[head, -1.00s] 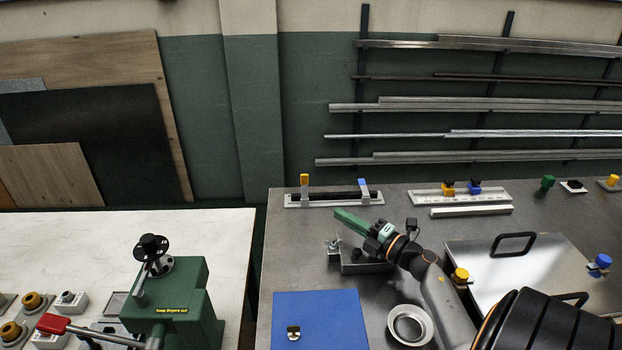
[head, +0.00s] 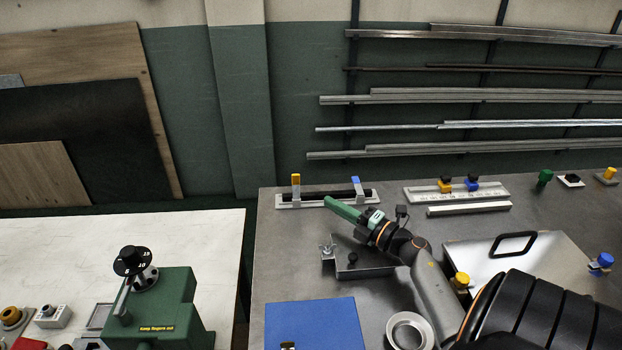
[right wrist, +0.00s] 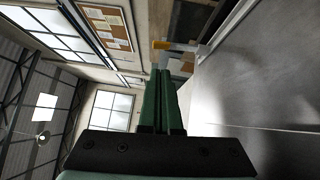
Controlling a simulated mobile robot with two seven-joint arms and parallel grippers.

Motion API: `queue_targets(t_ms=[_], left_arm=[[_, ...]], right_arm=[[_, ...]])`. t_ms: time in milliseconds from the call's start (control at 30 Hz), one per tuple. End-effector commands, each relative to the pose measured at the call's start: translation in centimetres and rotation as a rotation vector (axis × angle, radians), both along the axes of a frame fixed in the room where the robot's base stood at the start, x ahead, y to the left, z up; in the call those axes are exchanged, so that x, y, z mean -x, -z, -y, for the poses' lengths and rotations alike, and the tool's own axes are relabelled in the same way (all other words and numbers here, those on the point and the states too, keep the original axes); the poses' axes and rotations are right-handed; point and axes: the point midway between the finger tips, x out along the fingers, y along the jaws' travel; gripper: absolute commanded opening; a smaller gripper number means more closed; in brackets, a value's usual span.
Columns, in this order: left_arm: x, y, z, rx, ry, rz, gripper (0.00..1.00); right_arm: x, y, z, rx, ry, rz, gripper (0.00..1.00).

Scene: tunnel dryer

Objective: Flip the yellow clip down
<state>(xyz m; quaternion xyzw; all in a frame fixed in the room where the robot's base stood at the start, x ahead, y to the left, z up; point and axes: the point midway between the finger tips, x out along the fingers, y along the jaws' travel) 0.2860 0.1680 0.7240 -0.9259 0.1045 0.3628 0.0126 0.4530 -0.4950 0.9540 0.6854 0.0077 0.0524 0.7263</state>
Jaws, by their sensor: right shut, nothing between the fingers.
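The yellow clip (head: 295,180) stands upright at the left end of a light metal base (head: 285,203) at the back left of the grey table. A blue clip (head: 356,184) stands upright at the base's right end, and a dark bar (head: 320,194) lies between them. My right gripper (head: 332,202) has green fingers, is shut and empty, and points at the base from its front right. In the right wrist view the shut fingers (right wrist: 161,75) reach toward the yellow clip (right wrist: 174,45), which shows just beyond the tips. A small gap seems to remain. My left gripper is not in view.
A blue plate (head: 312,322), a ring-shaped dish (head: 409,331) and a steel lid with a handle (head: 555,255) lie nearer. A white scale with clips (head: 420,195) is to the right.

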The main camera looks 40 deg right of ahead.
Motion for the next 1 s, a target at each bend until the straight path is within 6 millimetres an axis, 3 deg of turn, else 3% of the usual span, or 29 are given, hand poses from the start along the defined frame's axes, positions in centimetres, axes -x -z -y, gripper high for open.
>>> queue_targets(t_ms=[600, 1000], left_arm=[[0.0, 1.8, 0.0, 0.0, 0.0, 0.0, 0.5], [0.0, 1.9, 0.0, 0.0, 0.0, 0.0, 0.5]], right_arm=[[-8.8, -0.5, -0.8, 0.0, 0.0, 0.003, 0.0], [-9.7, -0.6, -0.8, 0.001, 0.0, 0.0, 0.0]])
